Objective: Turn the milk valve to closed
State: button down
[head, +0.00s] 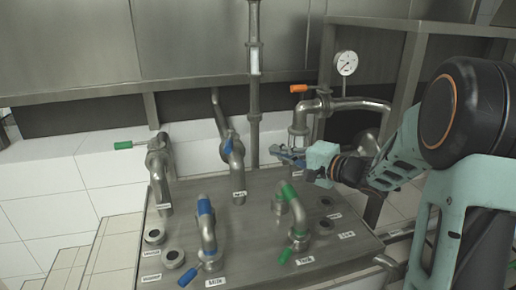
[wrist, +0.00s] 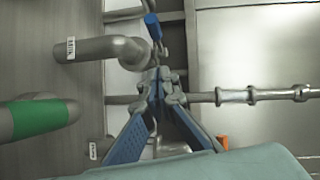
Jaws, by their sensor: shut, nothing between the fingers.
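Several pipes with valves rise from a steel panel (head: 255,215). In the wrist view this blue handle (wrist: 153,26) shows just beyond the fingertips, beside the pipe's elbow (wrist: 112,48). My gripper (head: 273,152) is shut and empty, right of the middle pipe and apart from its handle in the head view. Its blue-padded fingers meet in the wrist view (wrist: 158,82).
A green-handled valve (head: 124,145) stands left, an orange-handled one (head: 299,88) behind my gripper. In front are a blue-banded pipe (head: 207,225) and a green-banded pipe (head: 296,210). A vertical pipe (head: 254,120) stands behind; a gauge (head: 345,63) is at the back right.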

jog(key=b, duration=0.1)
send_near(230, 141)
jog(key=w+d, duration=0.1)
jog(key=w, duration=0.2)
jog(key=a, duration=0.1)
jog(key=a+f+b, duration=0.1)
jog(key=a, duration=0.2)
jog(key=shift+w+a+f, duration=0.15)
jog(key=shift+w+f, duration=0.15)
jog(key=shift+a+b, duration=0.1)
jog(key=shift+b, duration=0.25)
jog(key=shift+s+a+m+t+h, duration=0.15)
jog(key=shift+a+m+t+h, duration=0.05)
jog(key=shift+m+t+h, duration=0.1)
